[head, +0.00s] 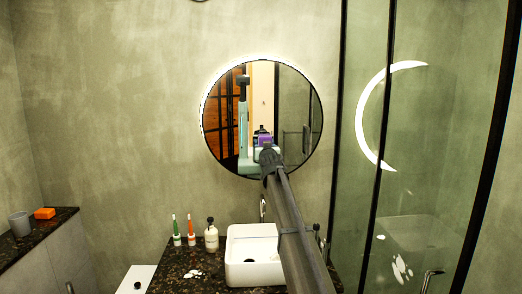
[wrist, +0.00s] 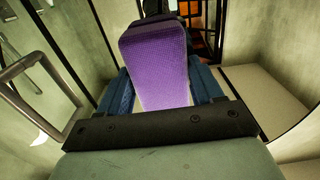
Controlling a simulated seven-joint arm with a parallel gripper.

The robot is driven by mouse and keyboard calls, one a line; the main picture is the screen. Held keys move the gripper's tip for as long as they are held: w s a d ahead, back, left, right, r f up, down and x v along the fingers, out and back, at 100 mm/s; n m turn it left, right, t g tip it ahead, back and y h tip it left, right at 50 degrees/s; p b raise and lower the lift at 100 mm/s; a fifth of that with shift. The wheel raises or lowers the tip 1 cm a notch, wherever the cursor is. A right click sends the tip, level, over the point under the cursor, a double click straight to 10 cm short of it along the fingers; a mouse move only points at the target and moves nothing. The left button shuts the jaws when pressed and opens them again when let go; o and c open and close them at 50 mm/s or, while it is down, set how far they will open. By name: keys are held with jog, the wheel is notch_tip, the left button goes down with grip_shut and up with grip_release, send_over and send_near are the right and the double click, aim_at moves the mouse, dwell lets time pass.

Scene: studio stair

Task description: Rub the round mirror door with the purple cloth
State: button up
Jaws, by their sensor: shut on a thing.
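The round mirror door (head: 296,105) hangs on the wall above the sink, with a dark rim and a lit left edge. My gripper (wrist: 160,88) has blue fingers and is shut on the purple cloth (wrist: 155,60), a thick textured pad standing out beyond the fingertips. In the head view my arm reaches up to the lower middle of the mirror. A purple patch shows there above the arm's end; I cannot tell whether it is cloth or reflection. Whether the cloth touches the glass is also unclear. The arm hides part of the mirror's lower edge.
A white sink (head: 240,262) with a tap stands below on a dark counter (head: 185,272). A soap bottle (head: 211,236) and two toothbrushes (head: 191,230) stand left of it. A glass shower panel (head: 420,150) is at right. A grey cup (head: 19,225) and orange block (head: 44,213) sit far left.

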jog(key=shift+d, duration=0.2)
jog(key=s, duration=0.6)
dwell(0.6)
jog(key=shift+s, duration=0.1)
jog(key=s, duration=0.2)
jog(key=shift+s+a, duration=0.1)
jog(key=shift+s, duration=0.3)
